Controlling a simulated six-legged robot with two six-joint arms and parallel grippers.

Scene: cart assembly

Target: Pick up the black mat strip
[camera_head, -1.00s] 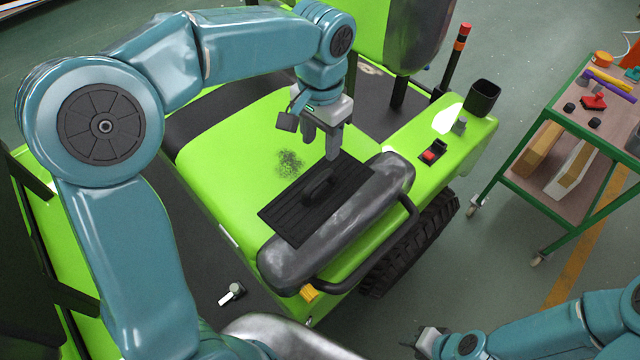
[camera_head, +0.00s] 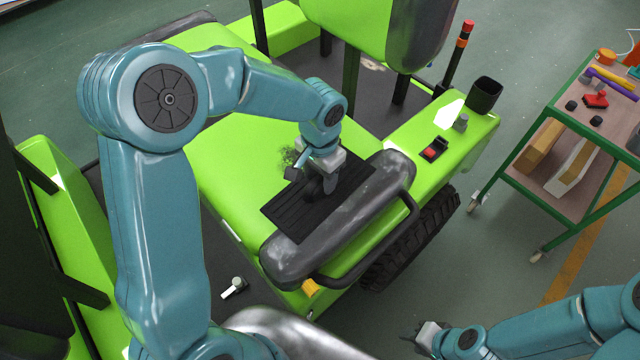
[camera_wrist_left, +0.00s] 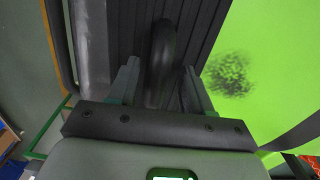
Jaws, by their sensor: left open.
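The black mat strip (camera_head: 297,212) is ribbed and lies on the green cart surface, along the inner side of the dark grey padded bar. In the left wrist view the mat (camera_wrist_left: 198,28) carries a raised black handle (camera_wrist_left: 161,52). My left gripper (camera_head: 325,185) is over the mat and hides the handle in the head view. In the left wrist view its open fingers (camera_wrist_left: 158,85) stand on either side of the handle, with gaps showing. My right gripper (camera_head: 418,336) is at the bottom right, away from the cart; its fingers are too small to judge.
The dark grey padded bar (camera_head: 290,258) and a black rail border the mat. A dark smudge (camera_wrist_left: 228,75) marks the green surface beside it. A red switch (camera_head: 433,150) and a black cup (camera_head: 483,95) sit on the cart's right side. A green-framed trolley (camera_head: 545,205) stands at right.

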